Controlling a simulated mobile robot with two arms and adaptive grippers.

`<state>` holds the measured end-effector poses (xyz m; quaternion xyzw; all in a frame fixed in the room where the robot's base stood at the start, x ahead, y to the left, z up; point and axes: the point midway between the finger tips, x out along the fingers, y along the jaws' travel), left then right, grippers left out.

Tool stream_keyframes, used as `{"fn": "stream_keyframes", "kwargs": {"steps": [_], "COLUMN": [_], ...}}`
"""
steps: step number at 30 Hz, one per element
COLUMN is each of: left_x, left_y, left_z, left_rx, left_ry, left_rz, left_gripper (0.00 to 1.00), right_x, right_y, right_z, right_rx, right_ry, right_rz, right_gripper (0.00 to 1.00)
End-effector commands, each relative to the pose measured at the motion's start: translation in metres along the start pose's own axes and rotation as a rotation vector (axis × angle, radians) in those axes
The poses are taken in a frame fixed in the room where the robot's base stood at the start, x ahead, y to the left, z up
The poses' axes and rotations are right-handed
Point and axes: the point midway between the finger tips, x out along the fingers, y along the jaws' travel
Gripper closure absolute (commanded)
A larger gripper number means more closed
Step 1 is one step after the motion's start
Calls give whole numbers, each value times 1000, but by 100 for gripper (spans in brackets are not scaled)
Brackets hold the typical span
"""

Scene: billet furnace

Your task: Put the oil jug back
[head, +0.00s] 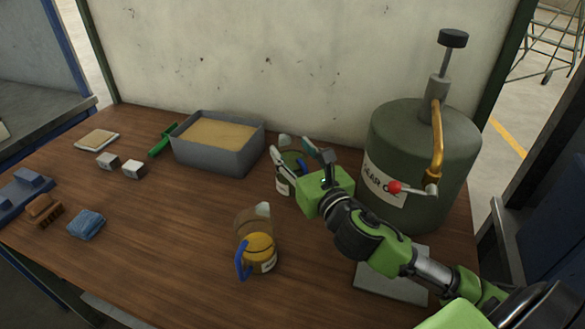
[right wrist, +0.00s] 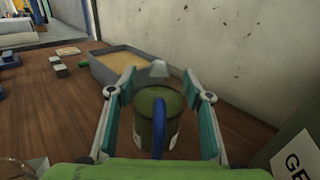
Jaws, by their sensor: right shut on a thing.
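A green jug (right wrist: 150,130) with a blue handle and a pale spout stands upright between the fingers of my right gripper (right wrist: 159,84), which is shut on it. In the head view the jug (head: 282,184) is partly hidden by my right gripper (head: 303,160), at the back of the table just right of the sand tray. I cannot tell whether its base touches the table. A second jug (head: 260,247) with a yellow top and blue handle stands nearer the front. My left gripper is not in view.
A green gear oil drum (head: 402,151) with a pump stands at right, a grey plate (head: 391,283) before it. A grey sand tray (head: 214,161) is at the back. Metal blocks (head: 133,169), a brush (head: 43,209) and a blue cloth (head: 86,224) lie left. The front middle is clear.

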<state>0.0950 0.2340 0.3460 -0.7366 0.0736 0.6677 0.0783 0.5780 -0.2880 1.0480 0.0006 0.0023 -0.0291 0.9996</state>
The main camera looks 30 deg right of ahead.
Motion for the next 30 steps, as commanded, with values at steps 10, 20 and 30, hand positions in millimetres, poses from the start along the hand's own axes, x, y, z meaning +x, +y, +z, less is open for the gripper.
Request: {"fn": "stream_keyframes", "kwargs": {"steps": [10, 20, 30], "left_x": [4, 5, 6], "left_y": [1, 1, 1], "left_z": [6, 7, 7], "left_rx": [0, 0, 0], "left_ry": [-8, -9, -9], "left_rz": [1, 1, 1], "left_gripper": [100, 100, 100], "right_x": [12, 12, 12], "right_y": [-3, -3, -3], "right_z": [-34, -43, -48], "right_rx": [4, -2, -1], "right_ry": [1, -5, -1], "right_rz": [-2, 1, 0], "right_gripper": [100, 100, 37]}}
